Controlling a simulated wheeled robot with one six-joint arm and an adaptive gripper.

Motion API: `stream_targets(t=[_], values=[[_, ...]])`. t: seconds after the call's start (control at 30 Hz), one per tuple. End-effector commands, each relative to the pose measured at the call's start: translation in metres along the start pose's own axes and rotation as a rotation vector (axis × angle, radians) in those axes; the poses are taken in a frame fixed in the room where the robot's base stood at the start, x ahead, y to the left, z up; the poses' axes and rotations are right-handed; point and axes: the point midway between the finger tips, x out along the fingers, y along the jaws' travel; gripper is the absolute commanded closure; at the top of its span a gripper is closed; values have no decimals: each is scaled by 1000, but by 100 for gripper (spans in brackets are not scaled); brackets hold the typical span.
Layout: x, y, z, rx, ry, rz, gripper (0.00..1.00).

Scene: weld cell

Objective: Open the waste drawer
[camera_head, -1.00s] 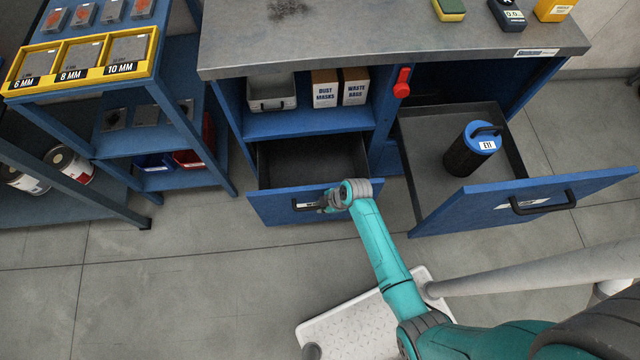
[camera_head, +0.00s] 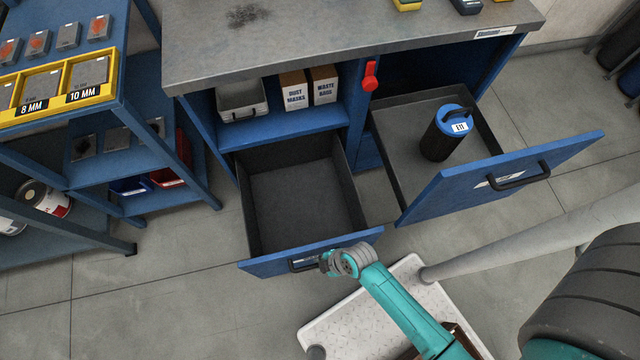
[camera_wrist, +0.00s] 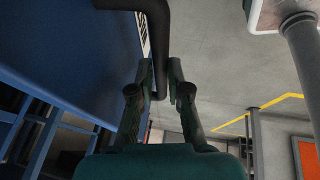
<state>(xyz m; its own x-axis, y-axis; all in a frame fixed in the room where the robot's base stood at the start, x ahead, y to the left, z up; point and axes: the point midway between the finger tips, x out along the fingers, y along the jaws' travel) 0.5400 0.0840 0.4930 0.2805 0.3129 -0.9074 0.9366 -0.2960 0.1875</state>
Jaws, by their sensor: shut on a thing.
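The left drawer (camera_head: 302,200) under the bench stands well open, and its grey inside looks empty. Its blue front (camera_head: 270,265) has a dark handle (camera_head: 303,264), and its label is mostly hidden by my gripper. My gripper (camera_head: 328,262) is at the right part of that handle. In the wrist view, my gripper (camera_wrist: 160,88) is shut on the dark handle bar (camera_wrist: 162,40), with a finger on each side of it. The blue drawer front (camera_wrist: 70,60) fills the left of that view.
The right drawer (camera_head: 395,150) is also open, with a black, blue-lidded canister (camera_head: 446,135) inside and its front (camera_head: 500,178) jutting out. A pale treaded platform (camera_head: 345,325) is on the floor near my arm. A shelf rack (camera_head: 130,160) stands left.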

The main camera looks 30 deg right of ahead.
Motion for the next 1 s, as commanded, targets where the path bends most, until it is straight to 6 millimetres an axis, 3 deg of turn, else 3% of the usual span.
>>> stream_targets(t=[0.27,0.3,0.4,0.77,1.0], values=[[0,-1,0,1,-1,-1,100],[0,-1,0,1,-1,-1,81],[0,-1,0,0,-1,-1,59],[-3,0,0,1,0,-1,59],[-37,0,1,4,-1,2,59]])
